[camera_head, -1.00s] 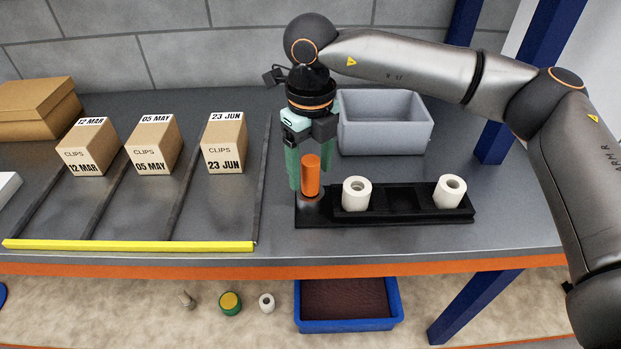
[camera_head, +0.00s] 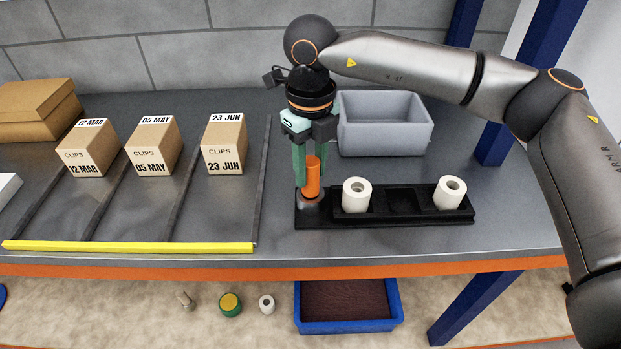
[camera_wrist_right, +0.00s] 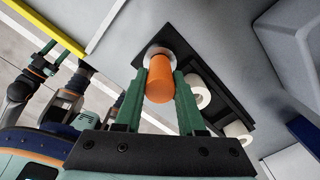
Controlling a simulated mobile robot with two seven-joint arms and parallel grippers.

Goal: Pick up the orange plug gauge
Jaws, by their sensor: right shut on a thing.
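The orange plug gauge (camera_head: 312,178) stands upright at the left end of the black holder (camera_head: 405,219), on a round grey seat. My right gripper (camera_head: 307,172) reaches down from above with its green fingers on either side of the gauge, shut on it. In the right wrist view the orange gauge (camera_wrist_right: 159,80) sits between the two green fingertips (camera_wrist_right: 160,85). My left gripper is not seen in the head view; in the right wrist view parts of an arm and gripper show at the left, too unclear to tell its state.
Two white spools (camera_head: 356,195) and (camera_head: 450,192) stand in the black holder. A grey bin (camera_head: 385,125) is behind it. Several CLIPS boxes (camera_head: 153,146) stand in lanes at left, behind a yellow strip (camera_head: 130,246). A blue tray (camera_head: 348,325) is below the table edge.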

